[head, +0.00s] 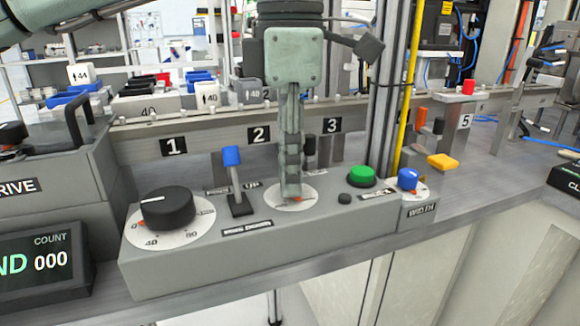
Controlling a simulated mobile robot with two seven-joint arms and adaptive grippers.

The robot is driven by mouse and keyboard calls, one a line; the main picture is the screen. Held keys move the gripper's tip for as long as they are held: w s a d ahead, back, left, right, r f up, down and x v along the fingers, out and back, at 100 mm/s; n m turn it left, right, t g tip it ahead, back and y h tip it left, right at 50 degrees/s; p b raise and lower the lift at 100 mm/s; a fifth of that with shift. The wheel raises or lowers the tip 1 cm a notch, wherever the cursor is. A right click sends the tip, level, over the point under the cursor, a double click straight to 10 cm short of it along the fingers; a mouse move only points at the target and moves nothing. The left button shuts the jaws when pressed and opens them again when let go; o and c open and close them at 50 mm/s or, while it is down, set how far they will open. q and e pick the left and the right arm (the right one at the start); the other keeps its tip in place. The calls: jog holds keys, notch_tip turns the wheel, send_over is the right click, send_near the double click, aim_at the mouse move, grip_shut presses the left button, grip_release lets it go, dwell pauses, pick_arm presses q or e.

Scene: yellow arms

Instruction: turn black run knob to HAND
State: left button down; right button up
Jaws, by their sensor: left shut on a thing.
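My left gripper (290,180) points straight down over a white dial plate (307,202) on the grey control box. It is shut on a knob at the middle of that plate. The gripper hides almost all of the knob, so its pointer and the lettering around it cannot be read. My right gripper is not in view.
An orange lever (421,117) and a yellow paddle (442,161) stand to the right.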

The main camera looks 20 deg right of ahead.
pick_arm(q)
jog(key=n, duration=0.3)
jog(key=shift+n+b, duration=0.4)
jog(key=shift+n, duration=0.6)
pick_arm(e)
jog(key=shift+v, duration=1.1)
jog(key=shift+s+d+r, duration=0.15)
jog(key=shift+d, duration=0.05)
pick_arm(q)
jog(key=c, duration=1.3)
grip_release()
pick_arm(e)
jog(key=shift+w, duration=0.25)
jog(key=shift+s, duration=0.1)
